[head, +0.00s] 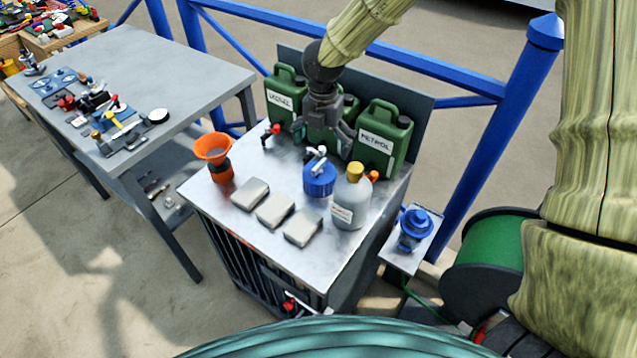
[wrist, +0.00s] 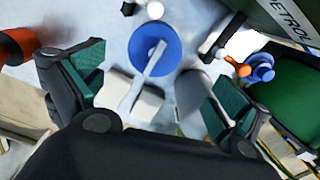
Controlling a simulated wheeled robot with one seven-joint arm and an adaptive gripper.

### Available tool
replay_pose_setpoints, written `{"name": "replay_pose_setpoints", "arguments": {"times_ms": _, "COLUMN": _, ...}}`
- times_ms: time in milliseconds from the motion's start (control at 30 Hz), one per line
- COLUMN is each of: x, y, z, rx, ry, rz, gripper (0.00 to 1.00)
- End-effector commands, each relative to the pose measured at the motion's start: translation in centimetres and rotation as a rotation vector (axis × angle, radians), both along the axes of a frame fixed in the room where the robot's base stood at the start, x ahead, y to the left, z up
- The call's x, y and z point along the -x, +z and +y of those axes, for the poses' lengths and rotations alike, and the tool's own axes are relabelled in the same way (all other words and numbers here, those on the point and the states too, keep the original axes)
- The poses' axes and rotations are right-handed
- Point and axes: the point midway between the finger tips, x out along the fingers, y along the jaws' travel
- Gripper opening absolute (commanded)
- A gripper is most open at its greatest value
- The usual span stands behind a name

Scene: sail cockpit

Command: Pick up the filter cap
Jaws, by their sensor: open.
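A blue round lidded item (head: 319,180) with a pale grey bar and fitting on top stands on the grey cabinet top; I take it for the filter cap. In the wrist view it is a blue disc (wrist: 156,50) crossed by the pale bar, lying between and beyond my fingers. My gripper (head: 322,138) is open and empty, pointing down above and behind it, near the green cans. In the wrist view the two green-padded fingertips (wrist: 155,82) are wide apart, with clear space between them and the disc. I cannot judge the exact height gap.
Green cans (head: 381,140) stand along the cabinet's back panel. A grey bottle with yellow cap (head: 351,203) is close right of the blue item. Pale blocks (head: 275,209) lie in front, an orange funnel (head: 214,150) at left. A blue fitting (head: 415,228) is on a side shelf.

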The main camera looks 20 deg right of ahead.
Motion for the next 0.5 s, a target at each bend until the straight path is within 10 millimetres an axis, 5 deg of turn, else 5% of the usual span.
{"name": "replay_pose_setpoints", "arguments": {"times_ms": 500, "x": -0.1, "y": -5.4, "z": 0.3, "rx": 0.002, "ry": 0.004, "rz": 0.001, "gripper": 1.00}}
